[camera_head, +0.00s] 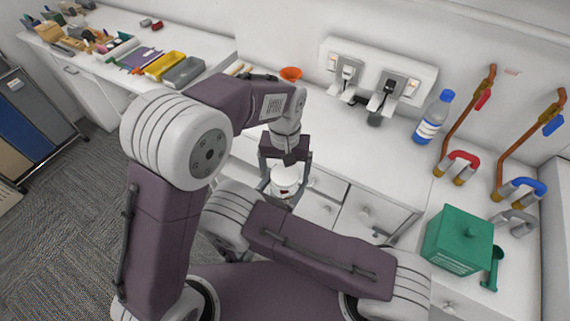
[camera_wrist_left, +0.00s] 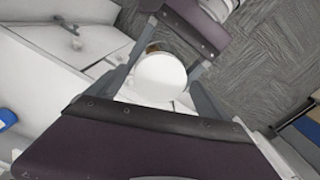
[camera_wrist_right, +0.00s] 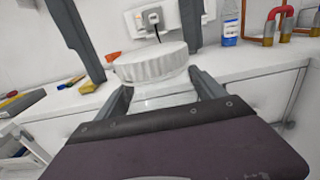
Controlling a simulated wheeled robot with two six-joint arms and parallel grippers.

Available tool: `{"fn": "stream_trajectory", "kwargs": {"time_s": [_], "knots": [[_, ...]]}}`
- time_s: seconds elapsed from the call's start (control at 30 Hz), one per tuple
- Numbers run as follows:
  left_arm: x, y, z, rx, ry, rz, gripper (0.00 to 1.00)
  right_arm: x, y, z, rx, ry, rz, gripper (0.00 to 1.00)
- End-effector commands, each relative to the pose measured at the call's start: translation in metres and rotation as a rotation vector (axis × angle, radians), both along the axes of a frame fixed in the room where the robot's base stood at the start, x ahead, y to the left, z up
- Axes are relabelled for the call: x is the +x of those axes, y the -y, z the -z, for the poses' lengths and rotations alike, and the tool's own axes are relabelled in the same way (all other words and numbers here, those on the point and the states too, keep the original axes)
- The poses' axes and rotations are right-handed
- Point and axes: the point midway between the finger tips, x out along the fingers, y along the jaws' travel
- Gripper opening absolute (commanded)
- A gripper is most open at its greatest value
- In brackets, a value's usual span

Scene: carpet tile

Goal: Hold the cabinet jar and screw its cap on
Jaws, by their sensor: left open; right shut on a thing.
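The jar (camera_wrist_right: 160,92) is pale and see-through and stands upright between the fingers of my right gripper (camera_wrist_right: 163,84), which is shut on it. The wide white ribbed cap (camera_wrist_right: 150,64) sits on the jar's top, looking slightly tilted; whether its thread is engaged cannot be told. The cap shows from above as a white disc in the left wrist view (camera_wrist_left: 160,78). My left gripper (camera_head: 284,184) points down over the cap, open, one finger on each side. In the head view my arms hide the right gripper.
The white counter runs behind, with a blue-capped bottle (camera_head: 433,117), wall sockets (camera_head: 378,75), copper pipes with red and blue handles (camera_head: 458,160) and a green box (camera_head: 460,240). Yellow (camera_head: 166,66) and grey trays lie at the back left. An orange funnel-like item (camera_head: 290,74) stands behind my left wrist.

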Motion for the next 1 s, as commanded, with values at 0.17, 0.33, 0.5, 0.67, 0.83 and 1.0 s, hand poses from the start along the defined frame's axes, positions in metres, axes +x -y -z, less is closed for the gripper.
{"fn": "stream_trajectory", "kwargs": {"time_s": [0.17,0.33,0.5,0.67,0.83,1.0], "knots": [[0.0001,0.0000,0.0000,0.000,0.000,0.000,0.90,0.0000,0.0000,-0.0002,0.000,0.000,0.000,0.00],[0.0001,0.0001,-0.0002,0.000,0.000,0.000,0.51,0.0000,0.0000,-0.0002,0.000,0.000,0.000,0.00],[0.0001,0.0001,-0.0003,0.000,0.000,0.000,0.23,0.0000,0.0000,-0.0002,0.000,0.000,0.000,0.00],[0.0002,0.0000,-0.0004,0.000,0.001,0.010,0.22,0.0000,0.0000,-0.0001,0.000,0.000,0.000,0.00],[0.0002,0.0000,-0.0004,0.000,0.001,0.010,0.87,-0.0001,0.0001,-0.0001,0.000,0.000,0.000,0.00],[0.0002,0.0000,-0.0004,0.000,0.001,0.010,0.96,-0.0001,0.0001,-0.0001,0.000,0.000,0.000,0.00]]}}
